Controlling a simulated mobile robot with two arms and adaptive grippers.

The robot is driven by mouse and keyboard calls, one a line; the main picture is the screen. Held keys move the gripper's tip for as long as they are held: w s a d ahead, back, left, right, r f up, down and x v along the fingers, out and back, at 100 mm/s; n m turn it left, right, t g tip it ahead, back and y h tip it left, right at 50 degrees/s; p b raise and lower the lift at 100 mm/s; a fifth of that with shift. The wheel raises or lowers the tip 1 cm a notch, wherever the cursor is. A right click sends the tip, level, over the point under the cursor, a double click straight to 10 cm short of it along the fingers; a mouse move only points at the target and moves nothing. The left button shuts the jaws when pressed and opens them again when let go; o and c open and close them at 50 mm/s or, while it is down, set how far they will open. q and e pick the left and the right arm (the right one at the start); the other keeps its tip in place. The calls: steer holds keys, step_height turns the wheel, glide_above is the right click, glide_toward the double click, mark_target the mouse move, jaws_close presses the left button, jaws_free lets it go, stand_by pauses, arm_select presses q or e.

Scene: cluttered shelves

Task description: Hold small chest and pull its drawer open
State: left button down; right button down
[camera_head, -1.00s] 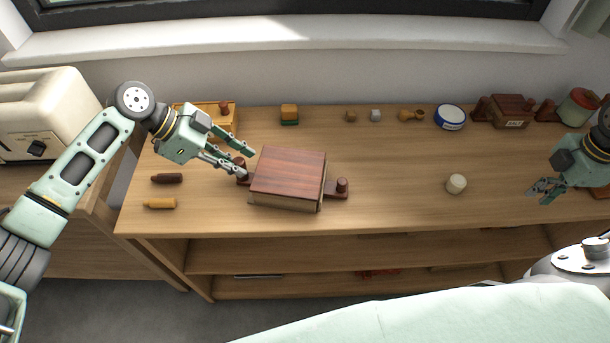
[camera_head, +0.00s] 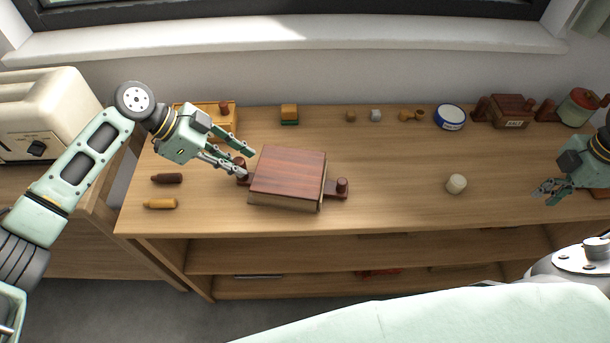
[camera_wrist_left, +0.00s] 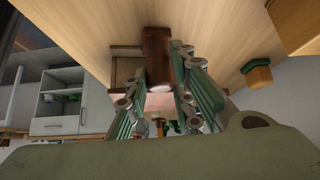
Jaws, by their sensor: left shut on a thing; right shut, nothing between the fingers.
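The small chest (camera_head: 288,175), a reddish-brown wooden box with a flat top, stands near the left-middle of the wooden counter. A dark post stands at its left side, and a second post (camera_head: 342,185) rises from a ledge at its right. My left gripper (camera_head: 248,163) is at the chest's left side, shut on the left post, one finger on each side. In the left wrist view a brown wooden piece (camera_wrist_left: 157,55) sits between the fingers. The drawer cannot be made out clearly. My right gripper (camera_head: 546,191) is shut and empty above the counter's right end, far from the chest.
A brown bottle-shaped piece (camera_head: 167,178) and a yellow one (camera_head: 160,204) lie left of the chest. A whitish round object (camera_head: 456,183) stands to its right. Small blocks, a blue-white tin (camera_head: 449,117) and another brown box (camera_head: 509,111) line the back. The counter right of the chest is mostly clear.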

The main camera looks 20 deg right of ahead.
steer(key=shift+s+d, duration=0.75)
steer(key=shift+d, duration=0.7)
steer(key=shift+s+d, duration=0.75)
steer(key=shift+d, duration=0.75)
steer(key=shift+s+d, duration=0.75)
steer(key=shift+d, duration=0.7)
stand_by(2.6)
steer(key=shift+s+d, duration=0.1)
steer(key=shift+d, duration=0.1)
stand_by(0.5)
steer(key=shift+r, duration=0.15)
